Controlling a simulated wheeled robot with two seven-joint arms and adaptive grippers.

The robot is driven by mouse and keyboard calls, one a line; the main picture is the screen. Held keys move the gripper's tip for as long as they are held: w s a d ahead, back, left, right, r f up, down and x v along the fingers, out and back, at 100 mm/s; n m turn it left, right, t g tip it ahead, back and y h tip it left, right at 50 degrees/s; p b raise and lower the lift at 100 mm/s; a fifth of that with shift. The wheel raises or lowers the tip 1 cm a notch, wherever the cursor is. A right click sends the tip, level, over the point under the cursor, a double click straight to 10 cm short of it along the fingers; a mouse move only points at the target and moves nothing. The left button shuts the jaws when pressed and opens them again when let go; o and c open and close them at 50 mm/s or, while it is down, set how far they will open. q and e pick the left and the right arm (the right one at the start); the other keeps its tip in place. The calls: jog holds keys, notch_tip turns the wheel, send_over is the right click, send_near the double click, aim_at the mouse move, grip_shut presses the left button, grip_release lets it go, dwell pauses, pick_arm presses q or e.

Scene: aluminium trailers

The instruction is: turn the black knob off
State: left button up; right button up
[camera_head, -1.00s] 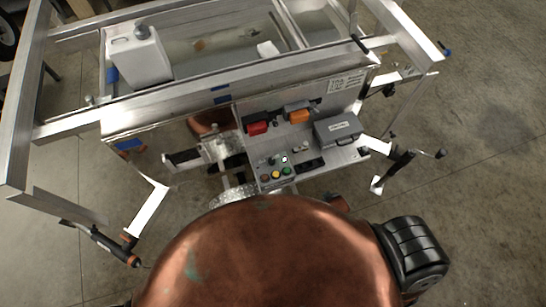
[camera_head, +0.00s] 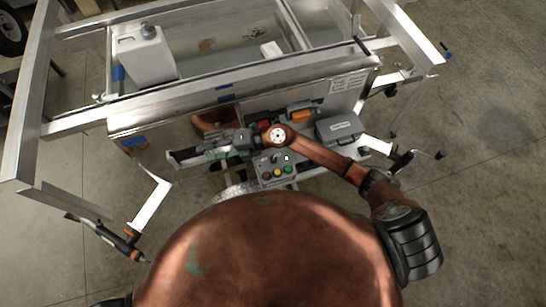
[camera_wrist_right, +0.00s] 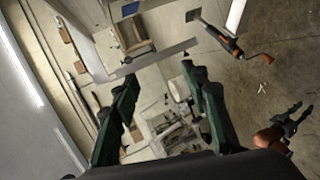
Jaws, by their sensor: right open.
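The grey control box (camera_head: 276,170) stands on the trailer's front shelf, with red, yellow and green buttons along its front. A small dark knob (camera_head: 268,159) sits on its upper part, just under my right wrist and partly hard to make out. My right gripper (camera_head: 205,149) reaches left past the box, above the shelf. Its green fingers are apart and empty in the wrist view (camera_wrist_right: 159,73). It is not touching the knob. A copper part with dark prongs, apparently my left gripper (camera_wrist_right: 293,118), shows at the right wrist view's edge; its jaws are unclear.
A grey case (camera_head: 338,128) stands right of the box. An orange connector (camera_head: 300,115) and a partly covered red one (camera_head: 263,126) are behind. A white canister (camera_head: 146,58) stands in the trailer. Metal frame rails surround the shelf; open concrete floor lies to the right.

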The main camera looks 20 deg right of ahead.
jog(key=s+d+f+n+g+h, duration=0.1)
jog(key=d+f+n+g+h, duration=0.2)
jog(key=f, duration=0.4)
jog(key=h, duration=1.1)
send_over(273, 159)
notch_tip(273, 159, down, 8)
jog(key=shift+a+f, duration=0.1)
jog(key=shift+d+f, duration=0.25)
notch_tip(273, 159, down, 7)
jog(key=shift+a+p, duration=0.1)
jog(key=shift+p, duration=0.35)
grip_shut()
